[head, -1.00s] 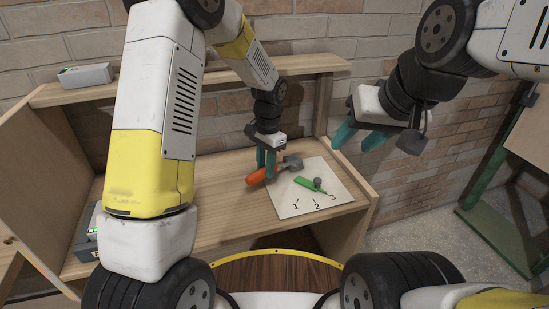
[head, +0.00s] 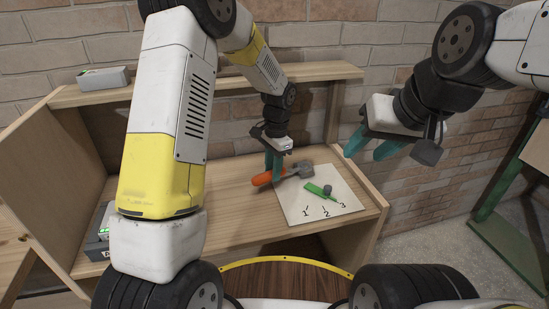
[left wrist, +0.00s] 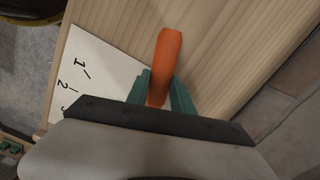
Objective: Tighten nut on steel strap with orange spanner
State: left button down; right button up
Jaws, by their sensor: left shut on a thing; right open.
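An orange-handled tool (head: 263,179) with a wide grey head lies at the card's left edge in the head view. Its handle (left wrist: 168,57) also shows in the left wrist view, between the teal fingers. My left gripper (head: 273,167) points down and is shut on this handle, close to the bench top. I cannot tell whether the tool touches the bench. My right gripper (head: 368,146) is open and empty, in the air to the right, well above the bench. I cannot make out a steel strap or a nut.
A white card (head: 300,208) marked 1, 2, 3 lies on the wooden bench (head: 225,215), with a green item (head: 316,189) and a small dark-grey piece on it. A grey box (head: 103,79) sits on the upper shelf. Another box (head: 98,240) stands lower left. A brick wall is behind.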

pick_arm(q)
jog(key=shift+r, duration=4.3)
